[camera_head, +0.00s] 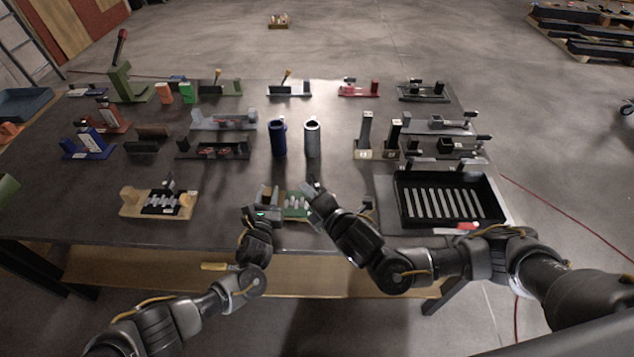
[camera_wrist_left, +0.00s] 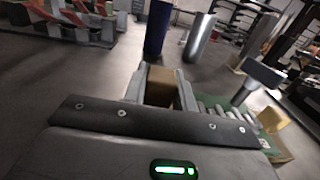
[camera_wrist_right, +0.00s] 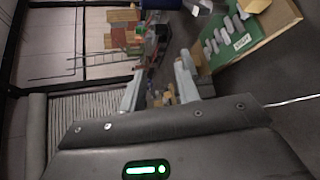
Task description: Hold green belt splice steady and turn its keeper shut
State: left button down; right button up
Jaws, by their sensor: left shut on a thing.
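The green belt splice (camera_head: 296,204) lies near the table's front edge, with a green base, pale metal knuckles and tan end blocks. My left gripper (camera_head: 268,204) is shut on its left tan block (camera_wrist_left: 164,86), seen between the fingers in the left wrist view. A grey upright piece with a flat head (camera_wrist_left: 262,74), perhaps the keeper, stands near the knuckles. My right gripper (camera_head: 314,190) is beside and above the splice's right part. Its fingers (camera_wrist_right: 160,88) are apart with nothing between them. The splice (camera_wrist_right: 238,44) shows right of them in the right wrist view.
A tan splice fixture (camera_head: 157,204) stands to the left and a black slotted tray (camera_head: 450,222) to the right. Blue (camera_head: 278,138) and silver (camera_head: 312,138) cylinders stand behind the splice. Several other fixtures fill the back rows.

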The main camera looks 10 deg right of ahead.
aim_at(315, 181)
jog(key=d+f+n+h, duration=0.3)
jog(key=d+n, duration=0.2)
jog(key=n, duration=0.7)
jog(key=x, duration=1.1)
jog(key=shift+a+f, duration=0.15)
jog(key=shift+a, duration=0.05)
grip_shut()
